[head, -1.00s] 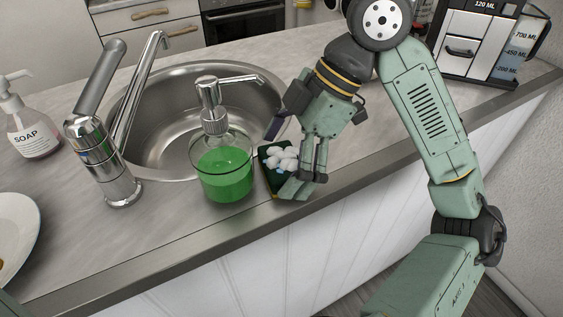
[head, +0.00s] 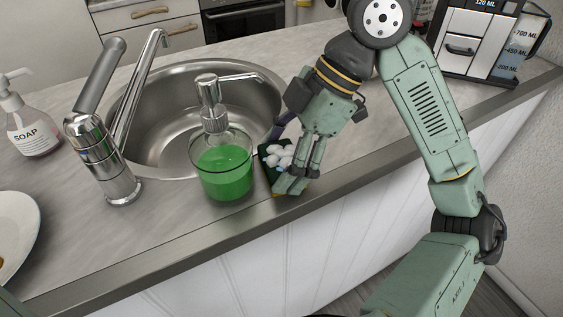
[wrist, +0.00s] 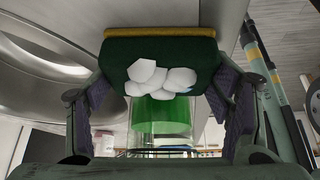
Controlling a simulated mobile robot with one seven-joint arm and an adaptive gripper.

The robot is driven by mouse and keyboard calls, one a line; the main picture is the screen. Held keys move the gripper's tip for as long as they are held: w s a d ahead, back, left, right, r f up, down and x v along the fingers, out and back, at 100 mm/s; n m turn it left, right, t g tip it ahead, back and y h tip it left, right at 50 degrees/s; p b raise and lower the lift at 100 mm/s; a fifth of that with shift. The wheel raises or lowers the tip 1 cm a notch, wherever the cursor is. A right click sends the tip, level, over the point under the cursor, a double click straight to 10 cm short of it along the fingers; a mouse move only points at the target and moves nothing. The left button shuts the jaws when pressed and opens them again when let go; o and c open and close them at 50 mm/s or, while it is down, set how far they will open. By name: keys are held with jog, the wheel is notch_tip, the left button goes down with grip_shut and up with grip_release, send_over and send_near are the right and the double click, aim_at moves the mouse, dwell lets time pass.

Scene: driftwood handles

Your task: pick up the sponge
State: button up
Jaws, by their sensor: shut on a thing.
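The sponge (head: 267,173) is dark green with a thin yellow layer and has white foam on top. It sits at the counter's front edge, just right of the green soap dispenser. My gripper (head: 291,182) is around it, and its fingers hide part of it. In the wrist view the sponge (wrist: 190,52) spans the space between the fingers, with the foam facing the camera. My gripper (wrist: 162,95) is shut on the sponge, one finger at each side. I cannot tell whether the sponge touches the counter.
A glass dispenser of green liquid (head: 223,172) stands close left of the sponge. The metal sink (head: 170,110), chrome faucet (head: 100,160) and soap bottle (head: 33,130) lie farther left. A coffee machine (head: 478,45) stands at the back right. The counter (head: 375,140) right of my gripper is clear.

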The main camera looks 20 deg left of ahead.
aim_at(270, 160)
jog(key=shift+r, duration=0.1)
jog(key=shift+r, duration=0.5)
notch_tip(270, 160, up, 2)
jog(key=shift+r+b, duration=0.15)
jog(key=shift+b, duration=0.3)
jog(key=s+d+r+b, duration=0.1)
jog(key=s+d+b, duration=0.2)
jog(key=s+d, duration=0.7)
jog(key=shift+s+r, duration=0.25)
jog(key=shift+s, duration=1)
jog(key=o, duration=0.6)
jog(key=shift+w, duration=0.1)
jog(key=c, duration=0.5)
